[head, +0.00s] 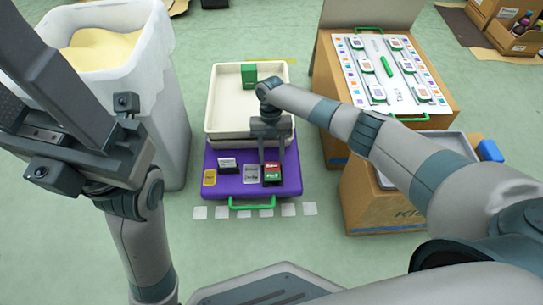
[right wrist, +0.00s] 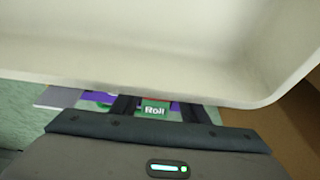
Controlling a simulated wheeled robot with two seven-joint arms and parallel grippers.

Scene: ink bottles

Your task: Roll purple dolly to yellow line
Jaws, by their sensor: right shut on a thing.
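The purple dolly (head: 225,186) stands on the green floor with a green handle (head: 252,205) at its near edge. Cream trays (head: 212,120) are stacked on it. Along its near part sit several small labelled pieces, including a red-and-green one (head: 272,175). My right gripper (head: 271,160) reaches down there, shut on the green piece marked "Roll" (right wrist: 155,110), which shows between the fingers in the right wrist view. A short yellow strip (head: 291,61) shows on the floor behind the trays, mostly hidden. My left gripper (head: 70,110) is raised at the left, its opening unclear.
A green box (head: 249,75) sits in the upper tray. A tall white bin (head: 178,90) stands close on the left. Cardboard boxes (head: 362,200) stand on the right, one bearing a white panel (head: 390,75). White floor squares (head: 243,213) lie before the dolly.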

